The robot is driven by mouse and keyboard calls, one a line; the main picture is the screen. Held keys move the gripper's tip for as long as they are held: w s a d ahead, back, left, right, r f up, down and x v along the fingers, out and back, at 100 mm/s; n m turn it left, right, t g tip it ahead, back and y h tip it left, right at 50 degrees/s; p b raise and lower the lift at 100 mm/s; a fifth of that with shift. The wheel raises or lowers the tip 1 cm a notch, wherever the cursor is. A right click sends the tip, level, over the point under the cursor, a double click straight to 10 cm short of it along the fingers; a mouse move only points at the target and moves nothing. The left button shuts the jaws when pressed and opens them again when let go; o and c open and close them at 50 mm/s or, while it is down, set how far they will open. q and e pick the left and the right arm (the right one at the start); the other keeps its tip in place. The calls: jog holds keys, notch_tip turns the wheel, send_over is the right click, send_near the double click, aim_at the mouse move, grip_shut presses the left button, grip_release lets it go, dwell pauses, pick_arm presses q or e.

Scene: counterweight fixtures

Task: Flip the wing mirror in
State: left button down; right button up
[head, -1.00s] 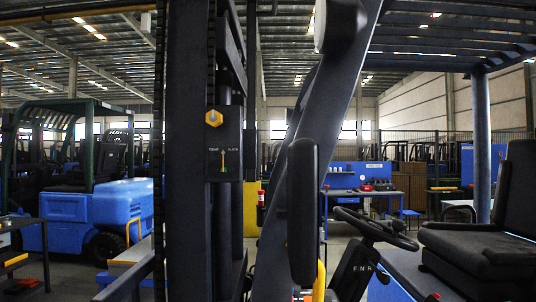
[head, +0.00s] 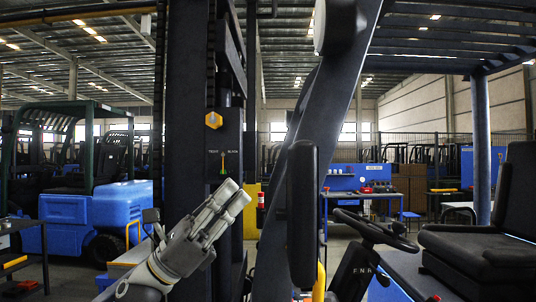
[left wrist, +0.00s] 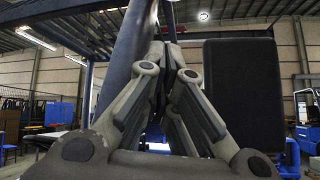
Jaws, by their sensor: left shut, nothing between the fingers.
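The wing mirror (head: 302,213) is a tall black rounded housing, seen nearly edge-on in the head view beside the slanted dark pillar. In the left wrist view the mirror (left wrist: 243,97) shows as a broad dark rectangle to the right of the fingers. My left gripper (head: 238,194) is grey, shut and empty. It points up and right, in front of the mast and left of the mirror, with a visible gap between them in the head view. The left gripper's fingers (left wrist: 168,52) also fill the middle of the wrist view. My right gripper is not in view.
The dark mast (head: 188,130) stands behind my left gripper, with a yellow hexagonal knob (head: 213,120) on it. The slanted pillar (head: 340,110) rises next to the mirror. A steering wheel (head: 376,228) and a black seat (head: 490,235) are at the right. A blue forklift (head: 95,205) stands far left.

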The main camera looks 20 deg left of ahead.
aim_at(288, 155)
pick_arm(q)
jog(key=s+a+r+m+g+y, duration=0.2)
jog(key=s+m, duration=0.3)
jog(key=m, duration=0.4)
jog(key=s+a+r+m+g+y, duration=0.3)
jog(key=s+r+m+g+y, duration=0.1)
jog(key=m, duration=0.5)
jog(key=shift+s+r+g+y, duration=0.35)
jog(key=shift+r+g+y, duration=0.05)
jog(key=shift+r+g, duration=0.3)
jog(key=shift+d, duration=0.15)
jog(key=p+x, duration=0.5)
jog(key=x, duration=0.7)
jog(key=shift+w+d+r, duration=0.1)
jog(key=shift+w+d, duration=0.05)
jog(key=shift+d, duration=0.25)
jog(key=shift+w+d, duration=0.15)
jog(key=shift+d, duration=0.35)
jog(key=shift+f, duration=0.2)
